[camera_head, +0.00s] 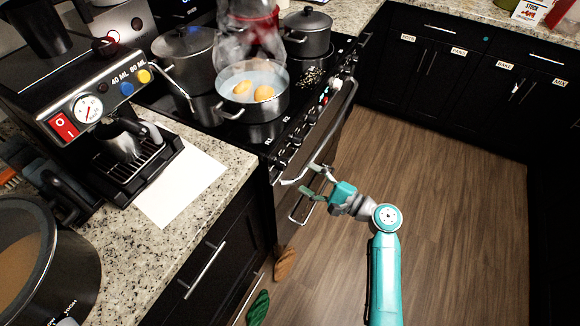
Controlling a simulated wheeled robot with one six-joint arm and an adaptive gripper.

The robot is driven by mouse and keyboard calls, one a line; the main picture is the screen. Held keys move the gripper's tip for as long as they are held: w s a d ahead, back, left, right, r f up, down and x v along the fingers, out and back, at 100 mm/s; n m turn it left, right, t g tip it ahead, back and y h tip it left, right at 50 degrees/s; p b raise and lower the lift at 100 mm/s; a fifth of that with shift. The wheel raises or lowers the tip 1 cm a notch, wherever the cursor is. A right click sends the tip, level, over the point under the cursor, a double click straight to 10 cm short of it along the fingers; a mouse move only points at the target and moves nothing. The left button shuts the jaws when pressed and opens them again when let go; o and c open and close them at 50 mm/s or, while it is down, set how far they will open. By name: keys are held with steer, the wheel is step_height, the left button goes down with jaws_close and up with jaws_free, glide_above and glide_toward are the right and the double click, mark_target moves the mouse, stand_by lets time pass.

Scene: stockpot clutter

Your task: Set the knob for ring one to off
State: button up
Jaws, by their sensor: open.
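The black stove (215,115) has a row of knobs along its front edge, with small white labels beside them. The nearest label (268,142) seems to read R1, and the dark knob (283,162) beside it is small; its setting cannot be read. My gripper (313,181) is open and empty in front of the stove's near corner, close to the metal oven handle (343,105). It looks apart from the knob, to its lower right in the picture; whether it touches the handle is unclear.
A steaming pot (253,105) with yellow pieces stands on the stove. A grey stockpot (187,45) and a lidded pot (308,33) stand behind. The coffee machine (60,95) and a white sheet (185,185) are on the left counter. The wooden floor (460,200) is clear at right.

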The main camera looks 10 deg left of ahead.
mark_target(286, 166)
steer(key=x, duration=0.7)
steer(key=shift+w+a, duration=0.1)
steer(key=shift+a, duration=0.25)
steer(key=c, duration=1.1)
steer(key=shift+c, duration=0.2)
steer(key=n, duration=0.4)
steer(key=shift+y, duration=0.4)
steer(key=shift+f+n, duration=0.1)
steer(key=shift+n, duration=2.5)
